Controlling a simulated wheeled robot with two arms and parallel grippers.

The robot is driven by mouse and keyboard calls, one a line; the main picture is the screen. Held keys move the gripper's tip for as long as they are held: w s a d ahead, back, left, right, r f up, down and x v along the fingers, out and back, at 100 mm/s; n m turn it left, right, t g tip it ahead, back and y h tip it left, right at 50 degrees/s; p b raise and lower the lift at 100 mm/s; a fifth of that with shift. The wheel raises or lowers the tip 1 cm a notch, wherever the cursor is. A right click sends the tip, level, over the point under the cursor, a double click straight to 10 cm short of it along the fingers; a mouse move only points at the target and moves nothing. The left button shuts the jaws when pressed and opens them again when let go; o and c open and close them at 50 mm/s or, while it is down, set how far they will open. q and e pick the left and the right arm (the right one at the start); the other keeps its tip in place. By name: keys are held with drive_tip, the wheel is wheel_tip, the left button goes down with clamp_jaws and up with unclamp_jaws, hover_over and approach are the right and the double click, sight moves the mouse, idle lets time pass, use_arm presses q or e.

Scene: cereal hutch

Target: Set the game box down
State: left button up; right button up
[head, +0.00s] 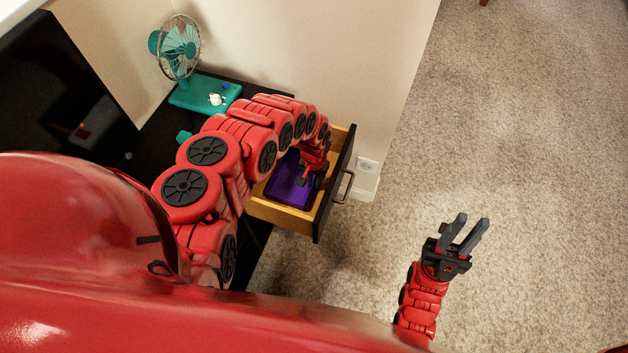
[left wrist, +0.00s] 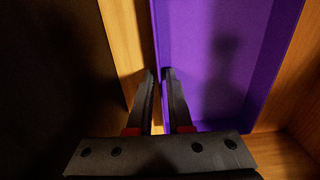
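The purple game box (head: 290,185) lies inside the open wooden drawer (head: 283,217). In the left wrist view the game box (left wrist: 205,60) shows a flat purple face with raised edges. My left gripper (head: 312,178) reaches down into the drawer at the box's edge. In the left wrist view its fingers (left wrist: 158,76) are close together, one on each side of the box's thin side wall, and look closed on it. Contact under the box is hidden. My right gripper (head: 473,222) is open and empty above the carpet, away from the drawer.
The drawer's dark front (head: 335,185) has a metal handle (head: 345,187). A dark screen (head: 60,90) is at left. Open carpet (head: 520,130) lies to the right.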

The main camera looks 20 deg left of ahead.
use_arm(q)
drive_tip(key=shift+o, duration=0.8)
wheel_tip(320, 180, up, 12)
drive_tip(key=p, duration=0.4)
drive_tip(key=shift+r, duration=0.15)
